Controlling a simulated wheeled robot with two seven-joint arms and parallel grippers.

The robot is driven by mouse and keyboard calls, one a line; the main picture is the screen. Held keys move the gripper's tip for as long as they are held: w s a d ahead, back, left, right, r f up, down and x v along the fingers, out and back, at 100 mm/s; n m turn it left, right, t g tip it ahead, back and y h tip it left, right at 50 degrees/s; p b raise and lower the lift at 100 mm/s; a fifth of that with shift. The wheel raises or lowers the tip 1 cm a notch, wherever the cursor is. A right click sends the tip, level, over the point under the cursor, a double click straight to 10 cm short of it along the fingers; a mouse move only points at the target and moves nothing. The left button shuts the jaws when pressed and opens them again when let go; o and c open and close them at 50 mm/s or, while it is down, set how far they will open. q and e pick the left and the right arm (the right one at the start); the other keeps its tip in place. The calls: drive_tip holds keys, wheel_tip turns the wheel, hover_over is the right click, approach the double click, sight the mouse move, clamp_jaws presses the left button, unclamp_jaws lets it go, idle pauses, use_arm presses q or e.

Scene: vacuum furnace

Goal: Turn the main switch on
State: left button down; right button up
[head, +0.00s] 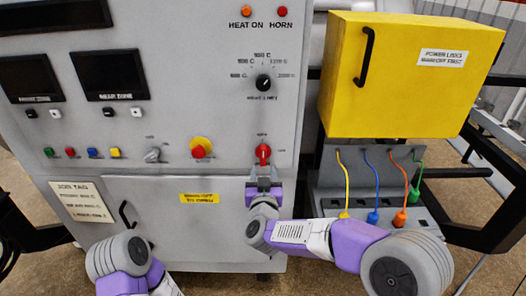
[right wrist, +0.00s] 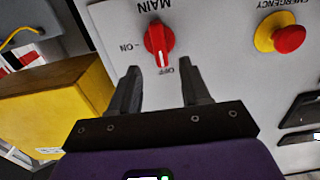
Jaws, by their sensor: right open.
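The main switch (head: 263,153) is a red rotary knob on the lower right of the grey front panel. My right gripper (head: 264,176) is just below the knob in the head view. In the right wrist view its two fingers (right wrist: 160,72) are apart and empty, with the knob just beyond the tips, not between them. My left arm shows at the lower left, but its gripper is out of view.
A red emergency button on a yellow base (head: 201,148) sits left of the switch. A black heat limit knob (head: 263,82) is above. A yellow box (head: 405,75) with a black handle stands at the right, over several coloured cables. Free space lies before the panel.

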sight(263, 154)
drive_tip(key=shift+w+r, duration=0.2)
drive_tip(key=shift+w, duration=1.05)
drive_tip(key=shift+w+r, duration=0.15)
drive_tip(key=shift+w, duration=1.15)
drive_tip(key=shift+w+r, duration=0.2)
drive_tip(key=shift+w, duration=1.05)
clamp_jaws()
